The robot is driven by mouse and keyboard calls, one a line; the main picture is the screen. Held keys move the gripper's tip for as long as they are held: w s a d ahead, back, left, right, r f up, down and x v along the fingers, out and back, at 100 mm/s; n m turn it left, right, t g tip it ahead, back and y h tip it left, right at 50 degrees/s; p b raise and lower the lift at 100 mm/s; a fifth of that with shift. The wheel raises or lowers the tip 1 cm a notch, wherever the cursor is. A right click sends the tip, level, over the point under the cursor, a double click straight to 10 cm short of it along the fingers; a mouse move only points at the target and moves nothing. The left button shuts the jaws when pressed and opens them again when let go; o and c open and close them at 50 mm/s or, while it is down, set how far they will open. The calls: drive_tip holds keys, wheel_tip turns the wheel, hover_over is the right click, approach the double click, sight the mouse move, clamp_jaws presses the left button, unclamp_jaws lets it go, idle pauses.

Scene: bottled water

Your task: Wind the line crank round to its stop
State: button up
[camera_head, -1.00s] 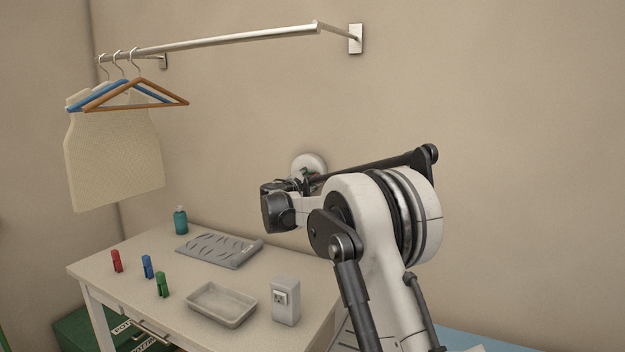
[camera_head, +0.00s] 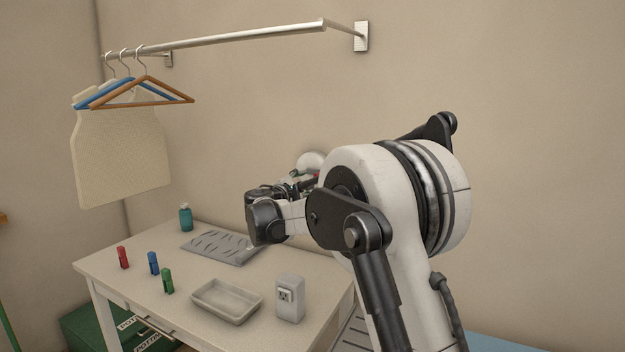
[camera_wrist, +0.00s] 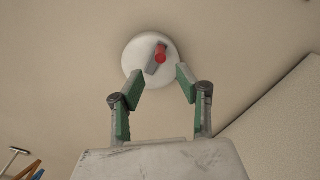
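The line crank is a round white disc (camera_wrist: 133,58) on the wall with a short grey arm and a red knob (camera_wrist: 160,56), seen in the wrist view. In the head view the disc (camera_head: 311,159) is partly hidden behind my arm. My gripper (camera_wrist: 160,77) has green-padded fingers spread apart, with nothing between them. In the wrist view its tips appear just below the knob, one at each side, over the lower part of the disc. I cannot tell how far the tips are from the wall.
A table (camera_head: 200,277) below holds a grey tray (camera_head: 228,301), a grey ridged mat (camera_head: 222,247), a teal bottle (camera_head: 186,218), several coloured pegs and a grey box with a socket (camera_head: 290,298). A rail (camera_head: 240,36) with hangers is above left. The wall around the disc is bare.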

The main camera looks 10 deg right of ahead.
drive_tip(key=shift+v, duration=1.7)
drive_tip(key=s+d+m+g+y, duration=0.2)
drive_tip(key=s+d+m, duration=0.2)
drive_tip(key=s, duration=0.9)
drive_tip(key=s+d+m+g+y, duration=0.25)
drive_tip(key=s+d+m, duration=0.2)
drive_tip(key=s, duration=0.75)
drive_tip(key=s+a+f+m+y, duration=0.2)
drive_tip(key=s+f, duration=0.3)
drive_tip(key=s, duration=0.5)
drive_tip(key=s+a+f+m+g+y, duration=0.1)
drive_tip(key=s+a+f+m+y, duration=0.1)
drive_tip(key=s, duration=0.8)
drive_tip(key=s+a+f+m+g+y, duration=0.1)
drive_tip(key=s+a+f+m+y, duration=0.1)
drive_tip(key=s+f, duration=0.5)
drive_tip(key=s+m+y, duration=0.1)
drive_tip(key=s+m, duration=0.1)
drive_tip(key=s, duration=0.1)
drive_tip(key=shift+f, duration=0.35)
